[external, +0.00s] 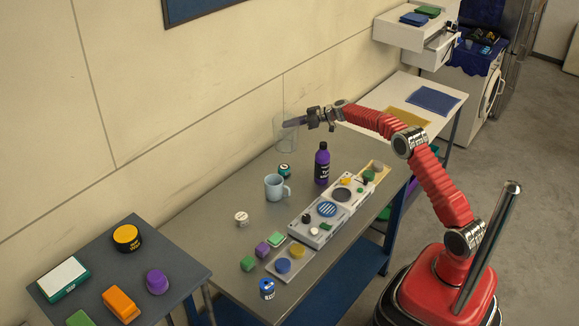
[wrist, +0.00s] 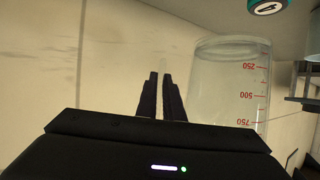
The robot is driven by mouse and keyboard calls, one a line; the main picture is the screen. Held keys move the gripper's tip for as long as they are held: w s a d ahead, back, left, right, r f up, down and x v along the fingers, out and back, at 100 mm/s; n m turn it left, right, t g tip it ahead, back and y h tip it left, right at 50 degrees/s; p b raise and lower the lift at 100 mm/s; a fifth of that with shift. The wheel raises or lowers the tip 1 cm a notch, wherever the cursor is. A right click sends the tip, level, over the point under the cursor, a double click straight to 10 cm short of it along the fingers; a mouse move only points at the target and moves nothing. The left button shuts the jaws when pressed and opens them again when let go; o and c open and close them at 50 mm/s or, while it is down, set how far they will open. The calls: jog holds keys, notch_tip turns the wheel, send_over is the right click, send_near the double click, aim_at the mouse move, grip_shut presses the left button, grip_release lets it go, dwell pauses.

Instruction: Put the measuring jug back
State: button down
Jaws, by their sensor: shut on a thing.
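The measuring jug (external: 285,136) is clear, with red volume marks. It is at the back of the grey workbench, against the wall in the external view, and appears raised off the bench top. The gripper is shut on the jug; the exact gripped part is hard to make out.
On the workbench (external: 222,219) stand a purple bottle (external: 321,164), a pale blue mug (external: 275,188), a green-topped jar (external: 285,171) and a white jar (external: 241,219). Grey panels with several small items line the front edge.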

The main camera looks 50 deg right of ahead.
jog(key=s+d+r+m+t+h, duration=0.1)
jog(key=s+d+r+m+h, duration=0.15)
jog(key=d, duration=0.35)
jog(key=s+d+r+m+h, duration=0.1)
jog(key=s+d+r, duration=0.1)
jog(key=s+d, duration=0.3)
jog(key=s+d+f+m+h, duration=0.2)
jog(key=s+d+f+h, duration=0.1)
jog(key=d, duration=0.5)
jog(key=s+f, duration=0.1)
jog(key=s, duration=0.1)
jog(key=shift+s, duration=0.3)
jog(key=shift+f, duration=0.2)
notch_tip(320, 180, down, 6)
jog(key=shift+f, duration=1.9)
